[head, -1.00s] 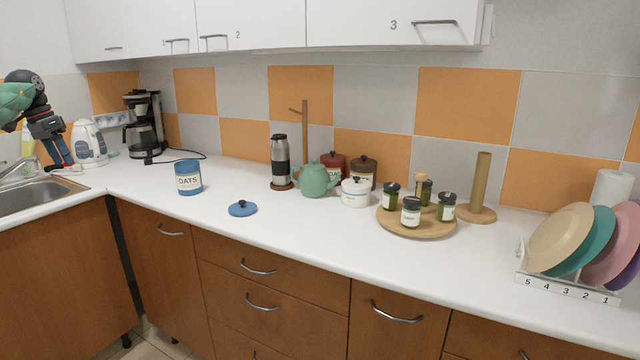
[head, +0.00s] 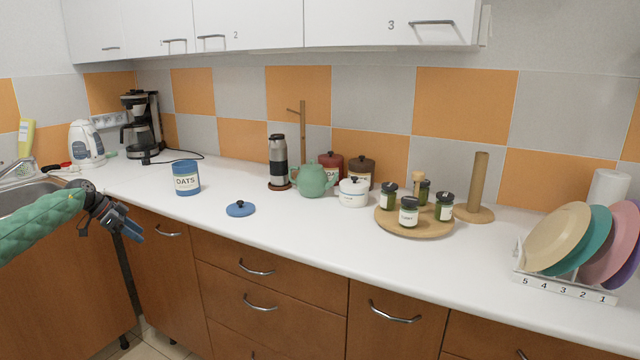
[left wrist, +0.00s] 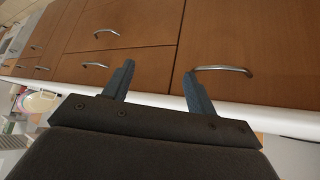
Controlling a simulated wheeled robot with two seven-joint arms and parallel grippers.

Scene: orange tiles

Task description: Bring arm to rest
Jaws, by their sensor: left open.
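My left arm, in a green quilted sleeve (head: 40,226), comes in from the left in the head view. My left gripper (head: 136,236) is at its end, in front of the cabinet doors and below the counter's front edge. In the left wrist view the two blue-grey fingers (left wrist: 156,88) stand apart with nothing between them. Wooden drawer fronts show behind the fingers. My right arm and gripper are not in view.
The white counter (head: 290,235) holds a blue oats canister (head: 186,178), a blue lid (head: 240,208), a green teapot (head: 313,181), a round tray with jars (head: 415,231) and a plate rack (head: 565,287). A sink (head: 25,197) is at left. Metal handles (head: 257,268) stick out from the fronts.

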